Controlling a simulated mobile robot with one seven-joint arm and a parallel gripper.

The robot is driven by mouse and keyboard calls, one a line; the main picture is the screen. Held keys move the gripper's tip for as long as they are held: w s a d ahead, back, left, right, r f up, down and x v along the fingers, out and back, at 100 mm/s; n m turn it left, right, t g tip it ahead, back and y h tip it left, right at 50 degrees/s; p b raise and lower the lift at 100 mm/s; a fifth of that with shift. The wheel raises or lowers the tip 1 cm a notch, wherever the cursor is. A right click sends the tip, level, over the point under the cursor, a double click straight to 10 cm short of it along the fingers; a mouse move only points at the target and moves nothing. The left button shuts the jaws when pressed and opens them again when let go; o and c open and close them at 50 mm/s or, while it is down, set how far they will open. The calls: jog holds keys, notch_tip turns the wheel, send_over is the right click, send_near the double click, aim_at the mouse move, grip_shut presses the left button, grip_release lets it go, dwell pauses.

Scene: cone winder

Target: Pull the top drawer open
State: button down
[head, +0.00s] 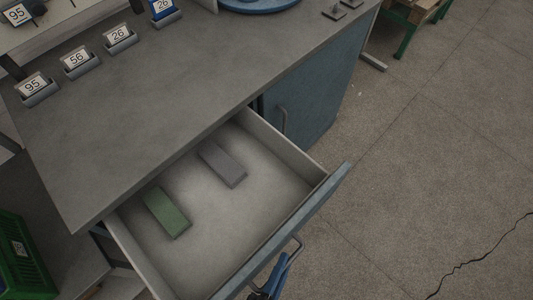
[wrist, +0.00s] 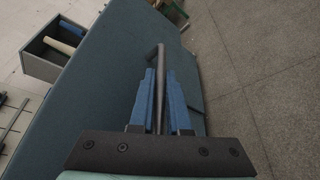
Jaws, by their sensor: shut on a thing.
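The top drawer (head: 332,187) is pulled out from under the grey worktop in the head view. A green block (head: 167,212) and a grey block (head: 222,164) lie inside it. Its bar handle (head: 296,247) is on the front panel, and the handle also shows in the wrist view (wrist: 160,62). My gripper (head: 284,262) is at the handle, low in the head view. In the wrist view my gripper (wrist: 161,80) has its blue fingers shut on the handle, one on each side.
The grey worktop (head: 170,75) carries several numbered card holders (head: 79,61) along its back left. A blue cabinet door (head: 318,92) with its own handle is right of the drawer. A green crate (head: 22,262) stands at lower left. The floor (head: 430,150) at right is clear.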

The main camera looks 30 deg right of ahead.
jog(key=shift+s+d, duration=0.2)
jog(key=shift+s, duration=0.35)
jog(key=shift+s+d, duration=0.15)
jog(key=shift+s, duration=0.4)
jog(key=c, duration=0.9)
grip_release()
jog(key=v, duration=1.3)
jog(key=shift+f, duration=0.15)
